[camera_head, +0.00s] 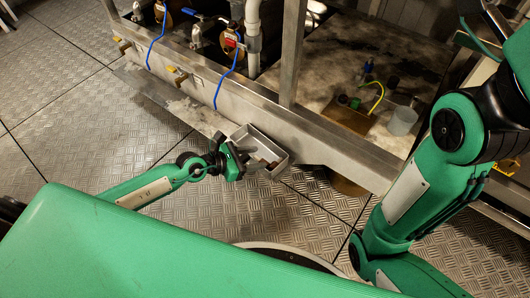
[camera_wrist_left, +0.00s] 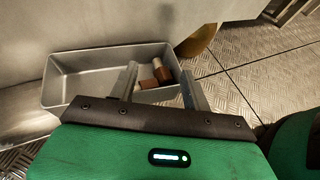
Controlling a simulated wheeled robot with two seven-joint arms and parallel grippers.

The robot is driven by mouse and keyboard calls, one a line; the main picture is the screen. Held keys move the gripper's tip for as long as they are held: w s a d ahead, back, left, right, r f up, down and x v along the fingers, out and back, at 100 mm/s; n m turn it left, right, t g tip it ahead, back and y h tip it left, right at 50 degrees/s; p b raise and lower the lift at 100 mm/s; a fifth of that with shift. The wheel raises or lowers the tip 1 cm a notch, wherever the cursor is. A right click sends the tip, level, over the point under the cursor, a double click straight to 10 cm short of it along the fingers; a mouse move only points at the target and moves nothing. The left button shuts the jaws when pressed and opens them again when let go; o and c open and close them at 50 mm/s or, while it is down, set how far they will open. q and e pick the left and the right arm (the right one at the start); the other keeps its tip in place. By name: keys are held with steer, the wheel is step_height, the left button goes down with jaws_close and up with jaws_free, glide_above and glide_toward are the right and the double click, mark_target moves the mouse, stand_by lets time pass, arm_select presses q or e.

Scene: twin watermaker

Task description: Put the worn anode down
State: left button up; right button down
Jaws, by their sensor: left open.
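A grey metal tray (camera_head: 276,167) sits on a ledge at the front of the steel frame; it also shows in the left wrist view (camera_wrist_left: 60,72). A reddish-brown, short cylindrical piece (camera_wrist_left: 162,72), which looks like the worn anode, lies in the right end of the tray. A smaller brown piece (camera_wrist_left: 148,84) lies beside it. My left gripper (camera_head: 243,158) is at the tray's near side. In the left wrist view its open fingers (camera_wrist_left: 160,68) stand on either side of the brown pieces, with nothing clearly gripped. My right gripper is out of view.
The steel frame (camera_head: 289,50) with its post rises behind the tray. Valves and blue cords (camera_head: 219,85) hang left of it. My right arm fills the right side. The checkered floor (camera_head: 75,120) at left is clear.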

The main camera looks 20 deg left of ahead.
arm_select(q)
steer(key=v, duration=0.7)
steer(key=shift+p, duration=0.35)
steer(key=shift+w+r, duration=0.1)
